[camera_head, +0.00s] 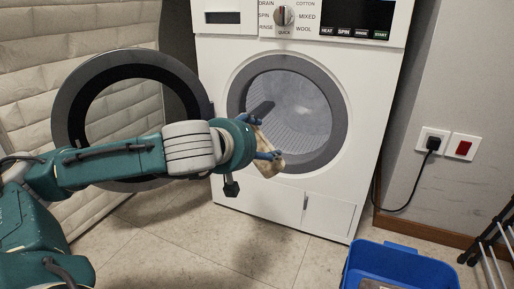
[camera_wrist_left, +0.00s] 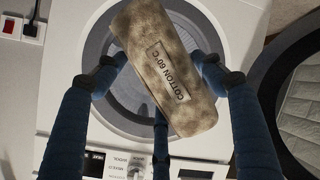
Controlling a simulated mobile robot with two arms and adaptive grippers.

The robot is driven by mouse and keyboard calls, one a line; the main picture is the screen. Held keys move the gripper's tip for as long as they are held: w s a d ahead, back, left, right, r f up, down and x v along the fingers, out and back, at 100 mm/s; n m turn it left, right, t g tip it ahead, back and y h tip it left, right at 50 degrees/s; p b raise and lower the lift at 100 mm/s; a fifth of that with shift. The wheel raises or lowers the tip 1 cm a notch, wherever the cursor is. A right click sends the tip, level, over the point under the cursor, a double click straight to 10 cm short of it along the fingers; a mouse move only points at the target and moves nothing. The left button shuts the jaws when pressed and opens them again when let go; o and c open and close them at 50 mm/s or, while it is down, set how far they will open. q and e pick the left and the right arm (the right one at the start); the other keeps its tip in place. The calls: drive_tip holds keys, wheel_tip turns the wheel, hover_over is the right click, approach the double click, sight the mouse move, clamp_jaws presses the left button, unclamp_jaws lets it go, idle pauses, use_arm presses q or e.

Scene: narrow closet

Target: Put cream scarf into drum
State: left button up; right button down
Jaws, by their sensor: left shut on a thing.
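The cream scarf (camera_head: 270,165) is a small folded, mottled beige bundle. In the left wrist view the scarf (camera_wrist_left: 160,60) lies tilted across my fingers, with a printed label reading "COTTON 60°C". My left gripper (camera_head: 262,139) is shut on it, with blue fingers at its two sides. It holds the scarf in front of the washing machine's round opening, near its lower left edge in the head view. The drum (camera_head: 303,105) shows a pale ribbed inside, partly hidden by my gripper. In the wrist view the drum (camera_wrist_left: 122,92) lies behind the scarf. My right gripper is out of view.
The round washer door (camera_head: 75,75) stands open to the left, behind my left arm. The white washer front (camera_head: 270,205) surrounds the opening. A plugged cable (camera_head: 408,195) runs down the right wall.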

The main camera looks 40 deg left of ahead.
use_arm(q)
drive_tip(key=w+a+f+p, duration=0.1)
drive_tip(key=w+a+f, duration=0.1)
drive_tip(key=w, duration=0.7)
drive_tip(key=w+a+f+p, duration=0.2)
drive_tip(key=w, duration=0.8)
drive_tip(key=w+a+f+p, duration=0.2)
drive_tip(key=w+a, duration=0.1)
drive_tip(key=w, duration=0.6)
drive_tip(key=shift+w, duration=0.4)
drive_tip(key=shift+r, duration=0.1)
drive_tip(key=o, duration=1.3)
